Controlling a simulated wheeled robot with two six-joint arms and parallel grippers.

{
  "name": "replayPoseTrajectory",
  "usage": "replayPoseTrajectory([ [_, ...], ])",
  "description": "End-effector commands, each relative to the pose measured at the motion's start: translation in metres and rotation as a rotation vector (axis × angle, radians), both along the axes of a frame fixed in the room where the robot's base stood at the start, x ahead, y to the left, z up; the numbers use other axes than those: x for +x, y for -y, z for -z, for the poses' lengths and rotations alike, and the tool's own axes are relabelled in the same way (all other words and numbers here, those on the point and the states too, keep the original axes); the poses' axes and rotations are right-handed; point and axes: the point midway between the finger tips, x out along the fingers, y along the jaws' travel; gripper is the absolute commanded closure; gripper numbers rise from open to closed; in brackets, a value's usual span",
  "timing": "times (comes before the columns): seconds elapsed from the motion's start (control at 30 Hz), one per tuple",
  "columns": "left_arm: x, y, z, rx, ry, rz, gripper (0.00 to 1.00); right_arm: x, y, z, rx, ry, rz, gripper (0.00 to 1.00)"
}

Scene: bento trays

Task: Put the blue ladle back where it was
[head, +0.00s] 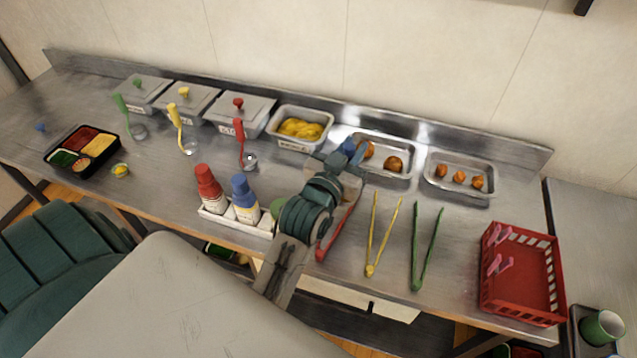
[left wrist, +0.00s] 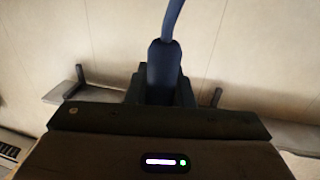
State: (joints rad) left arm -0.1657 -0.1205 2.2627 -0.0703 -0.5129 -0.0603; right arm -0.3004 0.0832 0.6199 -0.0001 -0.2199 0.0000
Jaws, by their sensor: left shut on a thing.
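My left gripper (head: 350,162) is shut on the blue handle of the blue ladle (left wrist: 165,65). The handle stands upright between its fingers in the left wrist view, with its thin stem rising out of the top. In the head view the gripper is over the back of the counter, in front of the meatball tray, and a bit of blue (head: 347,146) shows at its tip. The ladle's bowl cannot be made out. Green (head: 122,104), yellow (head: 175,117) and red (head: 239,130) ladles rest on the counter to the left. My right gripper is not in view.
An open pan of yellow food (head: 280,117) stands left of the gripper; three lidded pans stand further left. Behind and right are the meatball tray (head: 405,171) and another tray (head: 470,190).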

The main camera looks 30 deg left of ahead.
Motion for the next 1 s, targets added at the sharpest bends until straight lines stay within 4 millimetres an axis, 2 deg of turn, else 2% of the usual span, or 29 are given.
replayPoseTrajectory([
  [0.27, 0.029, -0.037, -0.018, 0.005, 0.005, -0.111, 1.0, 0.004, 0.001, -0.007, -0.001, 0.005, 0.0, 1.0],
  [0.43, 0.05, -0.079, -0.045, 0.008, 0.009, -0.253, 1.0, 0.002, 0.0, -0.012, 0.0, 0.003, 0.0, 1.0],
  [0.6, 0.06, -0.111, -0.067, 0.002, 0.006, -0.369, 1.0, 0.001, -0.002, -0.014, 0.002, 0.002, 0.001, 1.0],
  [0.77, 0.065, -0.134, -0.086, 0.001, 0.005, -0.45, 1.0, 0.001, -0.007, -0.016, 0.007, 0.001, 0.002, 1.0],
  [0.8, 0.064, -0.134, -0.071, -0.001, -0.002, -0.451, 1.0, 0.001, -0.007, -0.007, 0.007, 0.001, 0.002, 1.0],
  [1.0, 0.064, -0.132, -0.037, -0.002, -0.002, -0.447, 1.0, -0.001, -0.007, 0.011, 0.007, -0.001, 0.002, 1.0],
])
